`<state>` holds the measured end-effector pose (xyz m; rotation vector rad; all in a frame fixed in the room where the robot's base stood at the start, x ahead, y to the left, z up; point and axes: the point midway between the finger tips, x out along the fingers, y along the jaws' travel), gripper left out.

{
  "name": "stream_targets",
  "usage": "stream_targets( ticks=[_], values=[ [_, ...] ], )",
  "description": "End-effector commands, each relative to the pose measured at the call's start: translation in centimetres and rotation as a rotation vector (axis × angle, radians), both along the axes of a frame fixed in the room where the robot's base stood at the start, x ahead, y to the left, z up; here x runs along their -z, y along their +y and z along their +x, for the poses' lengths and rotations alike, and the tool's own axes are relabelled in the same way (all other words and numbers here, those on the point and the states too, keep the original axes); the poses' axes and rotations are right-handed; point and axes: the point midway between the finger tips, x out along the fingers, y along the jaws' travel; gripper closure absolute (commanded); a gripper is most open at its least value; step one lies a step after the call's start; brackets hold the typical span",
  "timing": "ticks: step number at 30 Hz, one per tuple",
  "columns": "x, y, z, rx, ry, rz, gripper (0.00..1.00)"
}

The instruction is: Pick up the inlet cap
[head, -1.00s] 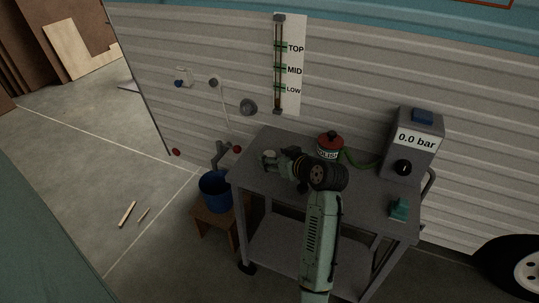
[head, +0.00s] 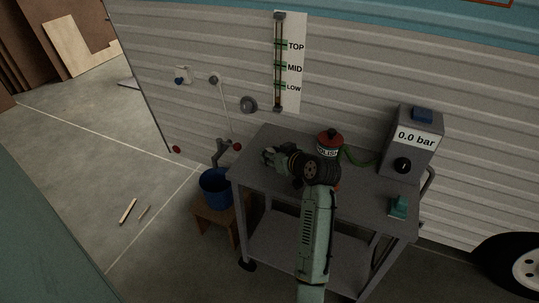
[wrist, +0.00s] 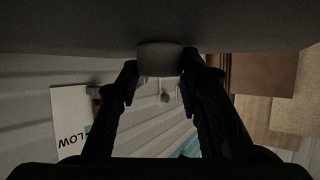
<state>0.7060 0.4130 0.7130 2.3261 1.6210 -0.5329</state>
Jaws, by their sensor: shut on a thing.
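My gripper (head: 268,156) is low over the left part of the grey cart top, seen in the head view. In the wrist view its two fingers (wrist: 160,74) are shut on a short, round grey piece, which looks like the inlet cap (wrist: 160,56). One finger is on each side of it. The grey cart surface fills the top of the wrist view, right against the cap; I cannot tell whether they touch. In the head view the cap is not clearly distinguishable between the dark fingers.
The cart top (head: 267,136) also holds a red-topped canister (head: 329,139), a gauge box (head: 413,143) reading 0.0 bar and a small teal item (head: 398,206). A blue bucket (head: 215,189) stands on a stool to the left. The camper wall (head: 370,70) rises behind.

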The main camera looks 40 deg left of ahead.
Motion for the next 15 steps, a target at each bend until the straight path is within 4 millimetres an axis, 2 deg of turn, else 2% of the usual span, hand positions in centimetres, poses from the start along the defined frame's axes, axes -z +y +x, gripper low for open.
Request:
stream_targets(
  ticks=[5, 15],
  values=[
    [-0.02, 0.0, 0.01, 0.0, 0.0, 0.0, 0.9],
    [-0.43, 0.0, 0.03, 0.0, -0.001, 0.001, 0.9]
  ],
)
